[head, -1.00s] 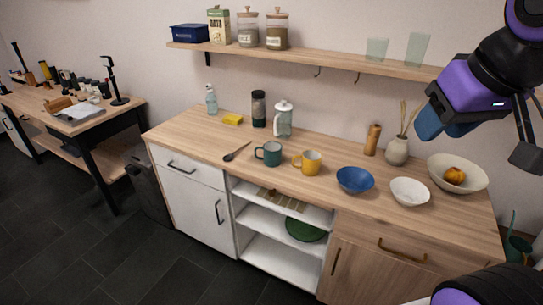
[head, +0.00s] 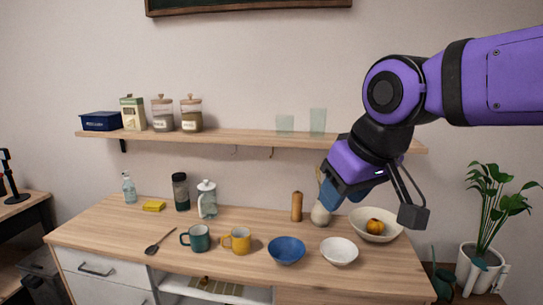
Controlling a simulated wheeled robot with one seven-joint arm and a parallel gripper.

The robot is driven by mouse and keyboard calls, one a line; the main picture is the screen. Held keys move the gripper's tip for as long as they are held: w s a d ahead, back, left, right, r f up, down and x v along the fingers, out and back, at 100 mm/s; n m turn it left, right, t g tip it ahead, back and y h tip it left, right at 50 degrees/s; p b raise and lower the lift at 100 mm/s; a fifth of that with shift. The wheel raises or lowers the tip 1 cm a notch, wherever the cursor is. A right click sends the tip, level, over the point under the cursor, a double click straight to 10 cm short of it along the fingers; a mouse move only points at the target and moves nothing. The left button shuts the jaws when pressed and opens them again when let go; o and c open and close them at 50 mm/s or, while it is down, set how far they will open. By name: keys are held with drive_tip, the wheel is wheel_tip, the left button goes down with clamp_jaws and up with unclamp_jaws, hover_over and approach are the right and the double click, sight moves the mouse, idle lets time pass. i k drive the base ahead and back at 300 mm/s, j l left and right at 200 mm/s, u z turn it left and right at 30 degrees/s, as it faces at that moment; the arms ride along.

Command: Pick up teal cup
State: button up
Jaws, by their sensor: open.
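The teal cup (head: 199,238) stands upright on the wooden counter, left of the yellow mug (head: 237,240), with its handle pointing left. My gripper (head: 368,205) hangs in the air at the right, well above and to the right of the teal cup, in front of the vase (head: 321,214) and the wall. It is open, and I see nothing held in it. The gripper partly hides the vase.
The counter (head: 110,232) also holds a dark spoon (head: 158,243), blue bowl (head: 286,250), white bowl (head: 339,251), glass jar (head: 207,202) and pepper mill (head: 297,207). A shelf (head: 240,136) with jars runs above. A plant (head: 490,215) stands at right.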

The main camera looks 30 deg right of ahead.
sight(195, 240)
drive_tip(key=j+z, duration=0.1)
drive_tip(key=z, duration=0.35)
drive_tip(key=i+j+z, duration=0.1)
drive_tip(key=j+z, duration=0.25)
drive_tip(key=j, duration=0.3)
drive_tip(key=j+z, duration=0.35)
drive_tip(key=j, duration=0.3)
drive_tip(key=j+z, duration=0.15)
drive_tip(key=j, duration=1.75)
drive_tip(key=k, duration=0.1)
